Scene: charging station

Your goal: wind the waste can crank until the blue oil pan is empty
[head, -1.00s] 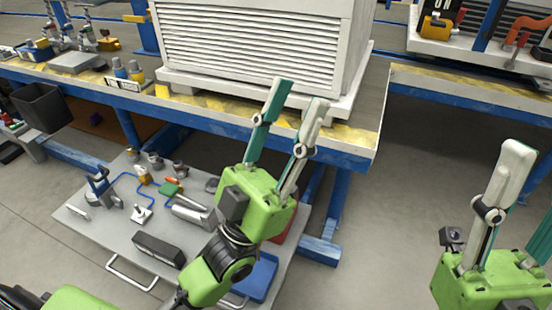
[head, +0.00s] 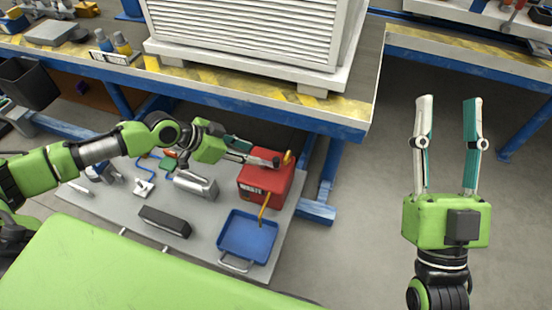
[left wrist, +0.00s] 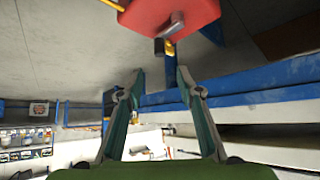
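The red waste can (head: 262,188) stands on the grey board under the bench. Its crank with a dark handle (left wrist: 159,47) shows in the left wrist view just past my fingertips. The blue oil pan (head: 247,238) sits in front of the can, and a yellow tube (head: 264,207) runs between them. I cannot tell how much oil is in the pan. My left gripper (head: 250,159) is at the top of the can; in the left wrist view (left wrist: 161,73) its fingers are apart with nothing held between them. My right gripper (head: 447,100) is open and empty, over the floor at right.
The blue-edged bench (head: 215,100) with a large white louvred unit (head: 245,40) overhangs the board's back. A blue bench leg (head: 329,175) stands right of the can. A grey cylinder (head: 195,184) and a black box (head: 164,221) lie left of it. Floor at right is clear.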

